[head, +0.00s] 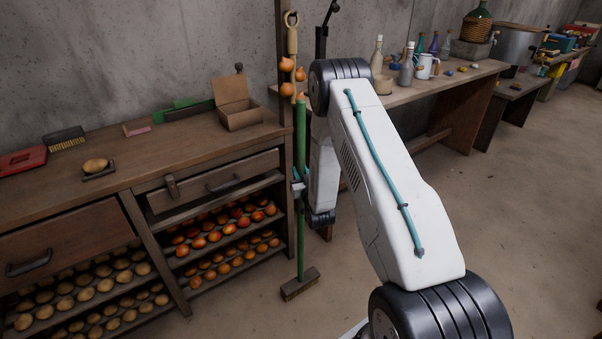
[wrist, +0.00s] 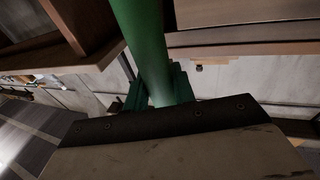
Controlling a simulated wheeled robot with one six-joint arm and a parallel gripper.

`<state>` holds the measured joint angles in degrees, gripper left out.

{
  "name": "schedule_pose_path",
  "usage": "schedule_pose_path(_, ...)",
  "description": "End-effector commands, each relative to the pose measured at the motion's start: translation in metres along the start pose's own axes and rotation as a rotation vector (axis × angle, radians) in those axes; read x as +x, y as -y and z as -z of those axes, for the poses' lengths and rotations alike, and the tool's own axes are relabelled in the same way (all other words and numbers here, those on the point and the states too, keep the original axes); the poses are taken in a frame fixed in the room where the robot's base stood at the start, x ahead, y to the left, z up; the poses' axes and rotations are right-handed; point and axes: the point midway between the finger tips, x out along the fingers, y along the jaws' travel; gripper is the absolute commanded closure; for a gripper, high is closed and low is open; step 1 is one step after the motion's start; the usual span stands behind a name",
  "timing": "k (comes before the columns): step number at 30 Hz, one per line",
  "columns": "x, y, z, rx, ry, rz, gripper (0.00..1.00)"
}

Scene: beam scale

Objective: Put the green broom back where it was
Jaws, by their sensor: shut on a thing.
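The green broom (head: 301,240) stands upright in front of the right end of the wooden cabinet. Its brush head (head: 300,285) is at the floor; I cannot tell if it touches. My gripper (head: 299,188) is shut on the broom's handle at about mid-height. In the wrist view the green handle (wrist: 142,40) runs down between the jaws (wrist: 160,100). My own arm hides part of what lies behind and to the right of the handle.
A hanging onion string (head: 287,65) is just above the handle top. A cardboard box (head: 238,112) stands on the cabinet. A workbench (head: 455,80) with bottles is behind my arm. Open floor (head: 530,200) lies right.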

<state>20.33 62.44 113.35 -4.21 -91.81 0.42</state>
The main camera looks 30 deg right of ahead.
Motion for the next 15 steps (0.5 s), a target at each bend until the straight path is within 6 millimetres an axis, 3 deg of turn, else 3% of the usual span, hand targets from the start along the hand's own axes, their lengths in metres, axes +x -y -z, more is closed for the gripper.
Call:
schedule_pose_path(6, 0.0001, 0.0000, -0.0017, 0.000, -0.002, 0.000, 1.00)
schedule_pose_path(7, -0.0006, 0.0000, -0.0028, 0.000, 0.001, 0.000, 0.69)
schedule_pose_path(9, -0.0006, 0.0000, -0.0025, 0.000, 0.001, 0.000, 0.53)
schedule_pose_path(15, -0.0005, 0.0001, -0.0024, 0.000, 0.001, 0.000, 0.53)
